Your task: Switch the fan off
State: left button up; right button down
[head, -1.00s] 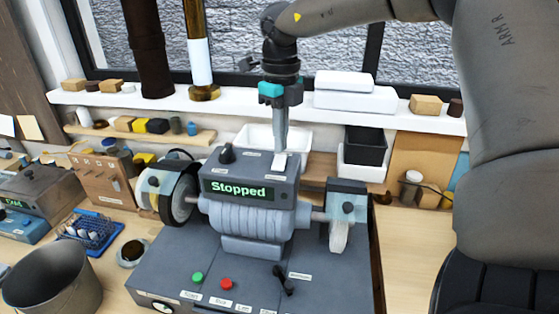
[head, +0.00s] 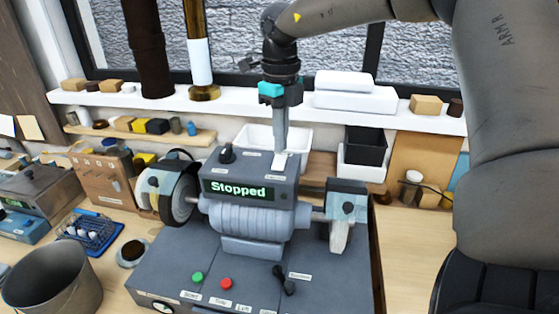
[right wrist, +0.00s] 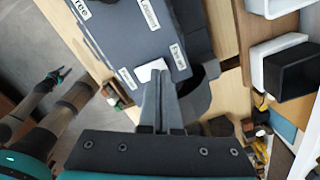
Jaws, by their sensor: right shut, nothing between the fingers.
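A grey grinding machine (head: 258,219) stands on the bench, and its display (head: 238,190) reads "Stopped". A small white switch (head: 280,161) sits on top of its display box, and it also shows in the right wrist view (right wrist: 150,70). I cannot read for certain which label belongs to the fan. My right gripper (head: 281,148) is shut and empty, pointing down with its fingertips at the white switch; in the right wrist view its fingers (right wrist: 162,80) partly cover the switch. Whether they touch it is unclear. My left gripper (right wrist: 58,76) shows small in the right wrist view, its jaw state unclear.
A dark knob (head: 227,154) stands on the same box top. A green button (head: 197,277), a red button (head: 226,283) and a black lever (head: 284,280) are on the machine's base. Grinding wheels flank the housing. White and black bins (head: 364,150) stand behind, right.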

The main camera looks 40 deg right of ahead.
aim_at(281, 158)
jog(key=shift+f+b, duration=0.85)
jog(key=shift+f, duration=0.1)
dwell(0.5)
jog(key=shift+r+p, duration=2.25)
jog(key=shift+r, duration=1.35)
jog(key=shift+f, duration=0.1)
